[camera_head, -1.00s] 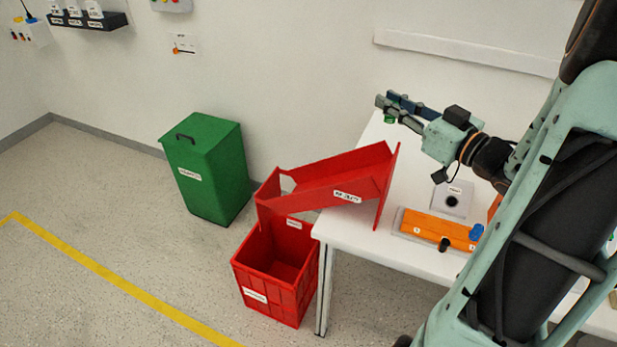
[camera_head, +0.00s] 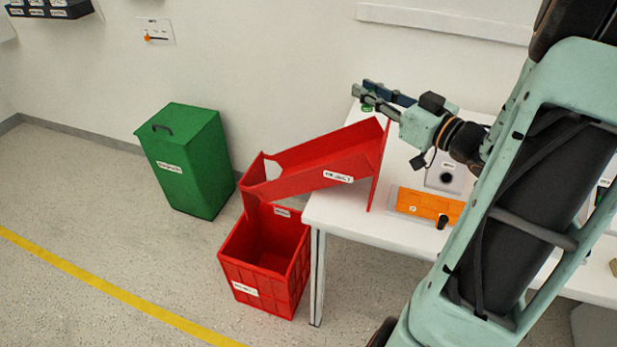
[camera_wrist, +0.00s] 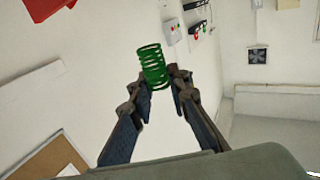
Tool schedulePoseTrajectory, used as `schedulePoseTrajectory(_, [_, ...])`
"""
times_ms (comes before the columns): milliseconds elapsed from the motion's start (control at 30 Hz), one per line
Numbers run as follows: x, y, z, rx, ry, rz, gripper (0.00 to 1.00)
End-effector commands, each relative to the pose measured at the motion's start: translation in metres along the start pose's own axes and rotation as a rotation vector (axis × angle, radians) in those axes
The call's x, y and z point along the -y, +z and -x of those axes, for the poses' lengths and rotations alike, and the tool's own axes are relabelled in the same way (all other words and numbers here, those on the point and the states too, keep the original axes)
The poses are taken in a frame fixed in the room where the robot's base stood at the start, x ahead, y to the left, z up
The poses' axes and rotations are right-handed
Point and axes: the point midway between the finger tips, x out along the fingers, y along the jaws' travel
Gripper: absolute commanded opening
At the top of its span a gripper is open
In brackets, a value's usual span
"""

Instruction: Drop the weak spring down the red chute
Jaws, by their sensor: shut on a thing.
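A green coil spring (camera_wrist: 153,66) is held between the fingertips of my gripper (camera_wrist: 160,82) in the wrist view. In the head view my gripper (camera_head: 366,90) is in the air near the upper end of the red chute (camera_head: 325,165), and a bit of the green spring (camera_head: 367,108) shows just under the fingertips. The red chute slopes down to the left from the white table. Its lower end is above an open red crate (camera_head: 262,297) on the floor. The crate looks empty, though part of its inside is shaded.
A lidded green bin (camera_head: 188,160) stands on the floor by the wall. The white table (camera_head: 352,221) carries an orange fixture (camera_head: 425,205) and a grey block with a dark hole (camera_head: 446,175). A yellow line (camera_head: 110,286) crosses the open floor.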

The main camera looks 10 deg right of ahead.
Motion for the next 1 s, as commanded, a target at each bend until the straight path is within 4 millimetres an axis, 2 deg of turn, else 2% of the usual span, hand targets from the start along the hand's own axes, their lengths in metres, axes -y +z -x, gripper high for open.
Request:
schedulePoseTrajectory(33, [0.0,0.005,0.0,0.0,0.0,0.0,0.0])
schedulePoseTrajectory(300, [0.0,0.004,0.0,0.0,0.0,0.0,0.0])
schedulePoseTrajectory(333, [0.0,0.004,0.0,0.0,0.0,0.0,0.17])
schedulePoseTrajectory(500, [0.0,0.004,0.0,0.0,0.0,0.001,0.36])
schedulePoseTrajectory(833, [0.0,0.004,0.003,0.0,0.001,0.001,0.36])
schedulePoseTrajectory(1000, [-0.002,0.004,0.024,0.001,0.005,0.001,0.36])
